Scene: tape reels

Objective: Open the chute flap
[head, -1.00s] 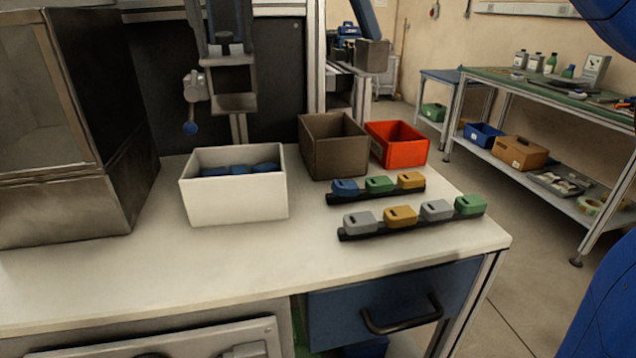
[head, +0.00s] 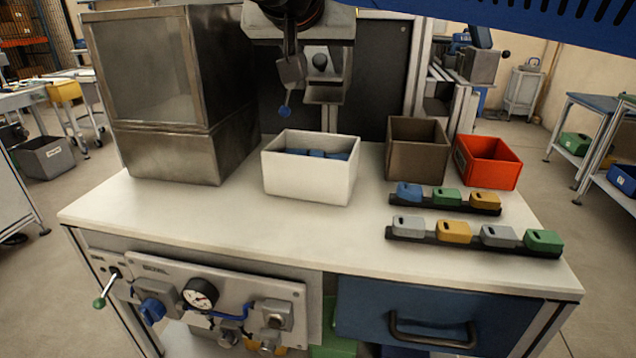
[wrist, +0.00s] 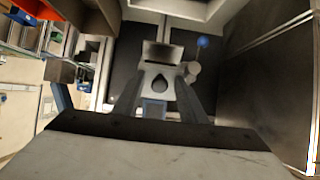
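The grey chute (head: 325,95) stands behind the table against a dark panel. A small lever with a blue knob (head: 285,111) hangs at its left, knob down; I cannot tell whether the flap is open or shut. In the wrist view the chute (wrist: 160,52) appears inverted, with the blue knob (wrist: 202,42) up and to the right of it. My gripper (head: 291,38) comes down from the top edge as a dark shape, over or in front of the chute's upper left. Its fingers are not clear, and I cannot tell whether it touches anything.
A white bin (head: 310,182) with several blue pieces stands in front of the chute. A brown bin (head: 417,160), a red bin (head: 490,172) and two racks of coloured blocks are to the right. A tall metal cabinet (head: 165,155) is at left. The table front is clear.

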